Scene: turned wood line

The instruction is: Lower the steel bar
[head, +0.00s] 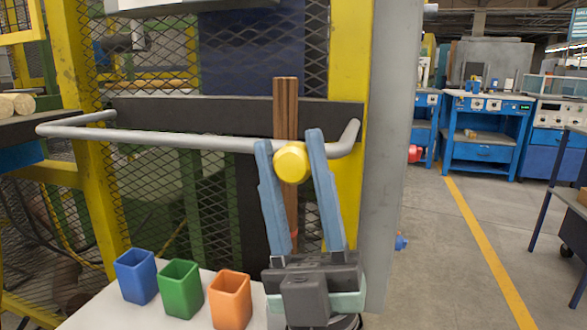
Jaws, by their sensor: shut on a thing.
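The steel bar (190,139) is a grey tube with bent ends. It runs across the front of a yellow-framed mesh guard, roughly level, at the height of a dark crosspiece. A yellow round knob (291,162) sits at the bar toward its right end. My gripper (289,150) comes up from below, its two blue fingers on either side of the knob and shut on it. The fingers cover short parts of the bar, and the knob hides a part too.
Blue (136,277), green (181,289) and orange (230,300) open cups stand on a pale table (110,308) at the lower left. Brown upright strips (286,105) stand behind the bar. A grey post (383,160) bounds the guard; the floor to the right is open.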

